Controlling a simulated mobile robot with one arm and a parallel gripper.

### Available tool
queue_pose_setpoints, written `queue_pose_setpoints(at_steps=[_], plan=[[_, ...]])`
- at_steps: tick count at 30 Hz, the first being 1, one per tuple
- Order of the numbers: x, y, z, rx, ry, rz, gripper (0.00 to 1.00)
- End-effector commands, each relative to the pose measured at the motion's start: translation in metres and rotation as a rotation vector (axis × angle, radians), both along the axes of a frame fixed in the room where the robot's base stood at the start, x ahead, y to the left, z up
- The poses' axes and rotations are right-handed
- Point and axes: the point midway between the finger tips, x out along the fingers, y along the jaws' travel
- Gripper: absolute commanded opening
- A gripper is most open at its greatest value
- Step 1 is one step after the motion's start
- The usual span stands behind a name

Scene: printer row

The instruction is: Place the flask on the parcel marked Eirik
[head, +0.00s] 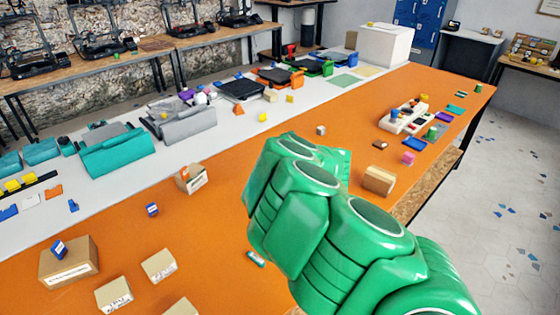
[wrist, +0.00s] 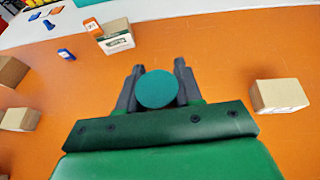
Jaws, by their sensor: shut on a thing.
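My gripper (wrist: 158,70) is shut on the flask (wrist: 157,90), which shows in the wrist view as a round teal end between the two dark fingers. In the head view my green arm hides the gripper; a small teal and white piece (head: 255,258) shows at the arm's left edge, and I cannot tell whether it is the flask. Several labelled parcels stand on the orange table: one with an orange thing on top (head: 192,180), also in the wrist view (wrist: 116,40), a larger brown one (head: 70,268), and smaller ones (head: 158,266) (head: 114,296). I cannot read Eirik on any label.
A blue item (head: 152,209) stands near the orange-topped parcel, and another (head: 58,249) sits on the large brown parcel. A plain-looking parcel (head: 378,180) stands right of my arm, near the table's right edge. The orange table (head: 225,225) is bare in its middle.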

Motion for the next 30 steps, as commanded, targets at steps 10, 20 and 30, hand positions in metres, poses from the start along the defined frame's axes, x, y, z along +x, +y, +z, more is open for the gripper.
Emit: queue_pose_setpoints(at_steps=[10, 20, 30], plan=[[0.000, -0.017, 0.005, 0.000, -0.002, -0.012, 0.06], [0.006, -0.101, 0.024, 0.000, -0.009, -0.065, 0.06], [-0.001, -0.194, 0.042, 0.003, -0.011, -0.126, 0.06]])
